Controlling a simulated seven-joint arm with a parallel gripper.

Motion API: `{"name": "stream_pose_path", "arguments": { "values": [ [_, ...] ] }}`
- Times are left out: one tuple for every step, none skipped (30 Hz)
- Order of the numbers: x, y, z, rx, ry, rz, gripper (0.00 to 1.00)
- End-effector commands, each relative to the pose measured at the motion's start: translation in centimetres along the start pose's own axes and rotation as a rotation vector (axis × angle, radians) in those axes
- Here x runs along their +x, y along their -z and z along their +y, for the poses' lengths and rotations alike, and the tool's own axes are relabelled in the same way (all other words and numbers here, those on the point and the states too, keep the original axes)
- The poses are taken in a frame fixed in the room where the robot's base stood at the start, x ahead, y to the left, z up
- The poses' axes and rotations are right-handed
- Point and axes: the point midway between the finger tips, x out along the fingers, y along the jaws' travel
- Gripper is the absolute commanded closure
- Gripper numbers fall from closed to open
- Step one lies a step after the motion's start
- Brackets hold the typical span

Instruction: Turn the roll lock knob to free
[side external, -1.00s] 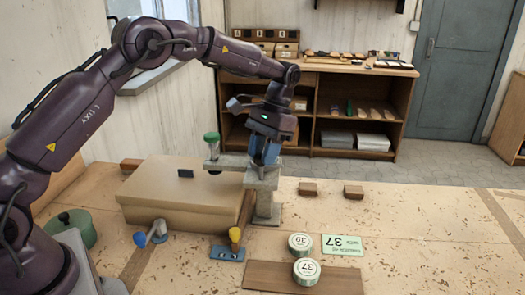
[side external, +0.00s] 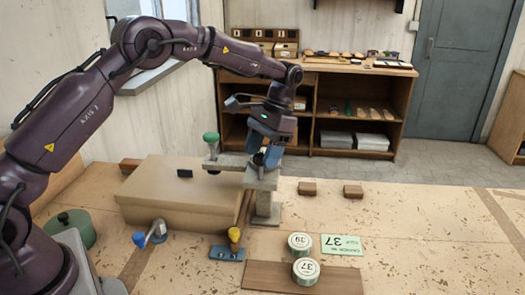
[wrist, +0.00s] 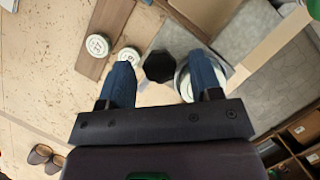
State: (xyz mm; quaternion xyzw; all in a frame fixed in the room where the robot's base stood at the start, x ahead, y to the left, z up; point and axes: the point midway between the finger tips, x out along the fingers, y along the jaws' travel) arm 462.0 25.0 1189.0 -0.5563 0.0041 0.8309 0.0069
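A black faceted knob (wrist: 159,66), which I take to be the roll lock knob, shows in the wrist view between my two blue fingertips. My gripper (wrist: 162,75) is open, with a gap visible on each side of the knob. In the side view my gripper (side external: 266,159) points down at the top of a grey post (side external: 264,205) on the bench. A dark shape between the fingers there looks like the knob, partly hidden by them. I see no marking that tells the knob's setting.
A green-topped clamp (side external: 211,140) stands close left of my gripper, over a tan block (side external: 175,200). A yellow-handled lever (side external: 234,236) and a blue-tipped lever (side external: 140,239) are in front. Two round tins (side external: 306,268) and a green card (side external: 341,245) lie at right.

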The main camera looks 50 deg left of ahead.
Motion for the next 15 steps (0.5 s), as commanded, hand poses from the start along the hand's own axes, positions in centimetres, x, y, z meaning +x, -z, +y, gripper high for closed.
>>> {"name": "stream_pose_path", "arguments": {
  "values": [
    [0.0, 0.0, 0.0, 0.0, 0.0, 0.0, 0.42],
    [0.0, 0.0, 0.0, 0.0, 0.0, -0.001, 0.42],
    [0.0, 0.0, 0.0, -0.001, -0.001, -0.001, 0.42],
    [0.0, 0.0, 0.0, -0.001, -0.001, -0.001, 0.42],
    [0.0, 0.0, 0.0, -0.001, -0.001, -0.001, 0.42],
    [0.0, 0.0, 0.0, -0.001, -0.001, -0.001, 0.42],
    [-0.1, 0.0, 0.0, -0.001, -0.001, -0.001, 0.42],
    [-0.3, 0.0, 0.0, -0.001, -0.001, 0.0, 0.42],
    [-0.6, 0.1, 0.0, -0.001, -0.001, 0.001, 0.42],
    [-0.8, 0.1, 0.0, -0.001, -0.001, 0.001, 0.42],
    [-1.2, 0.1, 0.0, -0.001, -0.001, 0.002, 0.42],
    [-1.8, 0.1, 0.0, -0.001, 0.0, 0.003, 0.42],
    [-2.4, 0.1, 0.0, 0.0, 0.0, 0.003, 0.42],
    [-2.9, 0.1, 0.0, 0.0, 0.0, 0.004, 0.42],
    [-3.5, 0.1, 0.0, -0.001, 0.0, 0.004, 0.42]
  ]
}}
